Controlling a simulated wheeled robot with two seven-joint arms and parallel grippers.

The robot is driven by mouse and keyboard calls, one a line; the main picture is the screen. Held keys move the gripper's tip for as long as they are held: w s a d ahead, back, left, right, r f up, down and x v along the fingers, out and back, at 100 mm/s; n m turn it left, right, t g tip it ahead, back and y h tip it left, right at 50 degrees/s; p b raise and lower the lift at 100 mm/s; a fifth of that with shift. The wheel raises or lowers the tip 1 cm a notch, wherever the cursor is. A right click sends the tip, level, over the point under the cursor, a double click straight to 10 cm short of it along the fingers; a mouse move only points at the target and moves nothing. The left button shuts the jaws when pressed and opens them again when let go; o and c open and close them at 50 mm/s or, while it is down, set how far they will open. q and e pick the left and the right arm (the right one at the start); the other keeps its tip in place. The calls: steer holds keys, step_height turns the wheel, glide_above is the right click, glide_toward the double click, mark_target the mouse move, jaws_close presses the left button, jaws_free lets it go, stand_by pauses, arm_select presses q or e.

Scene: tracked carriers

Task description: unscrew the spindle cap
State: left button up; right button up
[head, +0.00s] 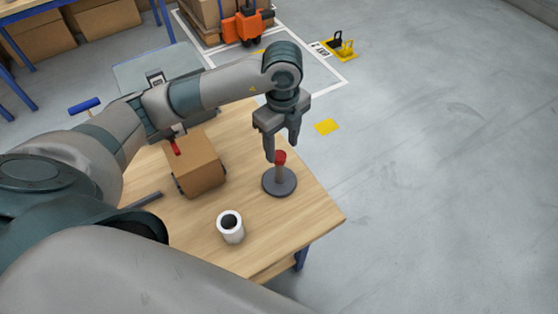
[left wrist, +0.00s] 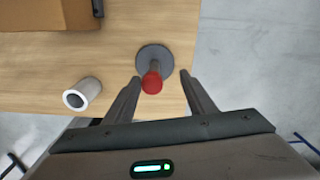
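The spindle (head: 279,181) stands upright on its round dark base on the wooden table. Its red cap (head: 280,157) sits on top of the post. In the left wrist view the red cap (left wrist: 152,83) shows just beyond the fingertips, with the round base (left wrist: 155,57) behind it. My left gripper (head: 282,156) is open and points down over the spindle. In the left wrist view its two fingers (left wrist: 160,74) are spread wide, one on each side of the cap's line, with nothing between them touching. My right gripper is not in view.
A white hollow roll (head: 231,231) stands on the table (head: 262,226) in front of the spindle. A cardboard box (head: 195,163) stands to the left. The table's right edge is close to the spindle.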

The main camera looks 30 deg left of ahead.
arm_select(q)
steer(key=shift+m, duration=0.3)
steer(key=shift+w+f+m+b, duration=0.1)
steer(key=shift+m+b, duration=0.4)
steer(key=m+b, duration=0.2)
steer(key=m, duration=0.1)
steer(key=m+b, duration=0.3)
steer(key=shift+d+f+m+b, duration=0.1)
steer(key=shift+f+m+b, duration=0.1)
steer(key=shift+m+b, duration=0.2)
steer(key=shift+r+m+b, duration=0.15)
steer(key=shift+m+b, duration=0.3)
steer(key=shift+m, duration=0.45)
steer(key=shift+r, duration=0.15)
